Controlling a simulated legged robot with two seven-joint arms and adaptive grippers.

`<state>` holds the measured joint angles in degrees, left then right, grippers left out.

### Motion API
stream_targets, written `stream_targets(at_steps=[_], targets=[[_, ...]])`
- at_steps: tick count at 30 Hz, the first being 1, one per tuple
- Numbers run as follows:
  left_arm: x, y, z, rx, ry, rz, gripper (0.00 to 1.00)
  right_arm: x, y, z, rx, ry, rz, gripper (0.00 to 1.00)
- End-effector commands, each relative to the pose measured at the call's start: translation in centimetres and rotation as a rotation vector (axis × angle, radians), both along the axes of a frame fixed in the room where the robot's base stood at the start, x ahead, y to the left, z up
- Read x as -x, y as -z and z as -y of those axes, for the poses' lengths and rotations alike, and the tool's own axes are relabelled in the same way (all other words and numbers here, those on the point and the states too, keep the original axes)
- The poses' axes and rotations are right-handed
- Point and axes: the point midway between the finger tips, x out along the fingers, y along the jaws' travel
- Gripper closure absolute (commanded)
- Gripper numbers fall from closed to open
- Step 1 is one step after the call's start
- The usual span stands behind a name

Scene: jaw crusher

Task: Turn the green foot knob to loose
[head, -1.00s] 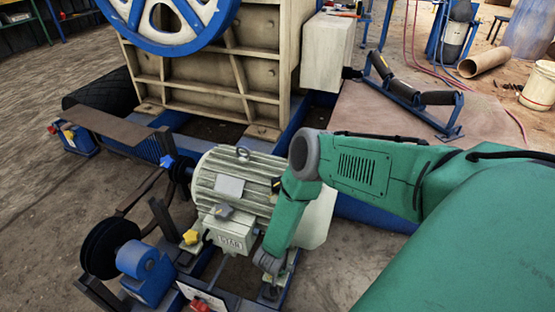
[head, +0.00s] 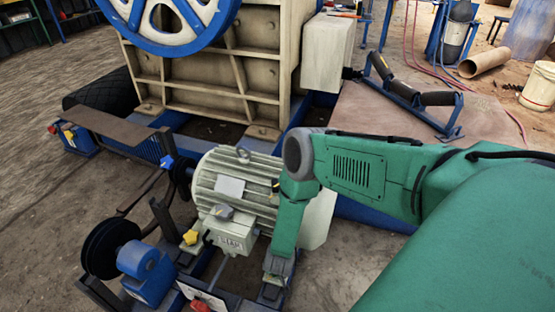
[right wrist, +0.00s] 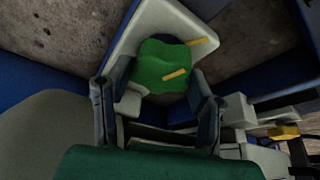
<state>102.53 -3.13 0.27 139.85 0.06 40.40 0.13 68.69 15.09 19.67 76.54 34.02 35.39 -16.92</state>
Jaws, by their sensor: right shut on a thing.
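The green foot knob (right wrist: 160,62) shows in the right wrist view, with a short yellow stripe on it. It sits on a pale motor foot (right wrist: 132,38), which carries another yellow stripe (right wrist: 203,41) beside the knob. The two stripes are apart. My right gripper (right wrist: 160,80) has one finger on each side of the knob and is shut on it. In the head view my right gripper (head: 275,276) points down at the near right corner of the motor (head: 235,188), and the knob is hidden there. My left gripper is not in view.
A yellow knob (head: 190,237) and a red part (head: 200,305) are on the motor frame at left. The pulley (head: 110,248) and blue bearing block (head: 148,270) stand further left. The crusher body (head: 205,75) rises behind.

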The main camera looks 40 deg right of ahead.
Motion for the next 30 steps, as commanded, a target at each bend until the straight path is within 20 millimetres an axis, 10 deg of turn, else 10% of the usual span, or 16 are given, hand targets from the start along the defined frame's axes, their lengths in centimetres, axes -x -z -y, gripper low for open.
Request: stream_targets(at_steps=[30], targets=[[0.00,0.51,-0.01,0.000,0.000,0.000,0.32,0.36,0.16,0.13,-0.004,-0.837,-0.007,0.82]])
